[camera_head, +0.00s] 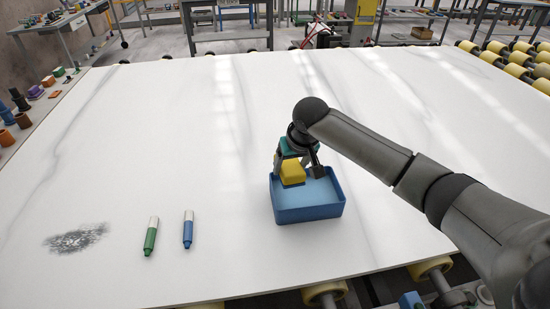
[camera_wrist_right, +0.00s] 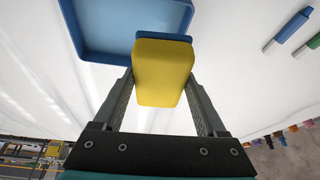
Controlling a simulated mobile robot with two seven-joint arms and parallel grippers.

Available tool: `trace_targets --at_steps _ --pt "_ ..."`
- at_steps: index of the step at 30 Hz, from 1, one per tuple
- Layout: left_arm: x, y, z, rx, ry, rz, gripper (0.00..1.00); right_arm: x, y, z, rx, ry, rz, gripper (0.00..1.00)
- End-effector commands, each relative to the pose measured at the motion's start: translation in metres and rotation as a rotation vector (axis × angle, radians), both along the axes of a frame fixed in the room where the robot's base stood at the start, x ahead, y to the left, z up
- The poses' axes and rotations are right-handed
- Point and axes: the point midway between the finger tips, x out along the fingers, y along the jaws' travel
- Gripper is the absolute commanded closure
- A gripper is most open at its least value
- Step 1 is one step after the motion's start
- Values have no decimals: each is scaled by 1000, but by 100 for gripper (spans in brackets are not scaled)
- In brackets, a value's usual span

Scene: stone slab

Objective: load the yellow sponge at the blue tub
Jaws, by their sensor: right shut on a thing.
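The yellow sponge (camera_head: 293,172) is held by my right gripper (camera_head: 298,166) at the back left part of the blue tub (camera_head: 310,213). In the wrist view the yellow sponge (camera_wrist_right: 160,75) sits between the two fingers of my right gripper (camera_wrist_right: 162,95), with a blue layer along its far edge. The blue tub (camera_wrist_right: 85,50) lies just beyond the sponge there. I cannot tell whether the sponge touches the tub. The tub is open on top and its visible floor is light blue and bare. My left gripper is not in view.
A green marker (camera_head: 150,238) and a blue marker (camera_head: 188,231) lie on the white slab (camera_head: 160,120) left of the tub. A dark smudge (camera_head: 76,238) is at the far left. Small coloured items line the left ledge. Yellow rollers (camera_head: 515,65) stand at the back right.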

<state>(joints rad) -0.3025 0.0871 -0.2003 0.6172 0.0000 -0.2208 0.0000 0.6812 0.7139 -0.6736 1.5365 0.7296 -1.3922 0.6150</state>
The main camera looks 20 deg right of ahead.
Motion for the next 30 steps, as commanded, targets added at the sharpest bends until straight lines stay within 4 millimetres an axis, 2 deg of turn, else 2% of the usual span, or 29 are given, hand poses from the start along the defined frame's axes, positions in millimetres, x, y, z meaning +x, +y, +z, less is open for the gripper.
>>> trace_targets --at_steps 1,3,9,17,30 --pt "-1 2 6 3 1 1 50 1 -14 -7 -6 4 -14 70" --pt "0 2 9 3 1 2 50 3 -28 -18 -12 4 -22 70" --pt "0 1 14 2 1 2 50 3 -55 -36 -27 0 -36 70" --pt "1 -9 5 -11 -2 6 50 3 -60 -48 -30 -3 -37 70" --pt "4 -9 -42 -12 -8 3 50 3 -59 -89 -31 -3 -36 70"
